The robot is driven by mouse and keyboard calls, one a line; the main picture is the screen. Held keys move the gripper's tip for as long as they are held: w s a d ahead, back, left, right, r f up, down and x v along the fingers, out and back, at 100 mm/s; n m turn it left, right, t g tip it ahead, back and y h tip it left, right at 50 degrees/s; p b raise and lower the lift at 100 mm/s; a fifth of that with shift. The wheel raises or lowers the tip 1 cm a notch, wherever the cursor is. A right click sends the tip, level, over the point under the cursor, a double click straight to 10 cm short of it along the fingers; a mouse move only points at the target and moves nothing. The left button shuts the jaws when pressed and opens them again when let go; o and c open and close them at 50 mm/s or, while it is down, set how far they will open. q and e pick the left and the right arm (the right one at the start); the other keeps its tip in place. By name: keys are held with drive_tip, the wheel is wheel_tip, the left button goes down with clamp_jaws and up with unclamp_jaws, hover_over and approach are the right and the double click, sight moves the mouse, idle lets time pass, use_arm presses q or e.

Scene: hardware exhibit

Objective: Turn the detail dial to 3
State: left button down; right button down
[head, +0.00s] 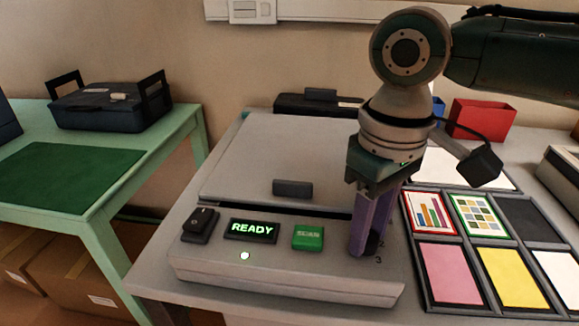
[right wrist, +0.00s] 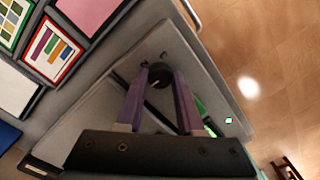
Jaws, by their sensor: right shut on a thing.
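The scanner (head: 290,283) is a light grey box with a control strip along its front. Its detail dial (right wrist: 159,78) is a dark round knob near one corner of the strip, seen in the right wrist view. My right gripper (head: 363,248) points down over the strip's right end, its purple fingers shut on the dial. The fingers (right wrist: 160,74) lie on both sides of the knob in the right wrist view. In the head view the fingers mostly hide the dial; small printed numbers, including 2 and 3, show beside it. Its exact setting is not readable. My left gripper is not in view.
The strip also bears a black switch (head: 200,225), a lit READY display (head: 251,230) and a green SCAN button (head: 308,237). A tray of colored cards (head: 432,293) lies close on the right. A red bin (head: 482,119) stands behind. A green table (head: 190,128) is at left.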

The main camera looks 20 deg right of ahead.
idle(0.3)
drive_tip(key=shift+r+m+p, duration=0.2)
drive_tip(key=shift+m+p, duration=0.1)
drive_tip(key=shift+p, duration=0.3)
drive_tip(key=m+p, duration=0.7)
drive_tip(key=p, duration=0.2)
drive_tip(key=shift+a, duration=0.1)
drive_tip(key=m+p, duration=0.2)
drive_tip(key=m, duration=0.1)
drive_tip(key=shift+m+p, duration=0.3)
drive_tip(key=shift+m, duration=0.1)
drive_tip(key=m+p, duration=0.1)
drive_tip(key=m, duration=0.2)
drive_tip(key=shift+f+m, duration=0.1)
drive_tip(key=shift+m, duration=0.2)
drive_tip(key=m+p, duration=0.1)
drive_tip(key=m, duration=0.3)
drive_tip(key=shift+m, duration=0.3)
drive_tip(key=m+p, duration=0.1)
drive_tip(key=m, duration=0.3)
drive_tip(key=shift+m, duration=2.2)
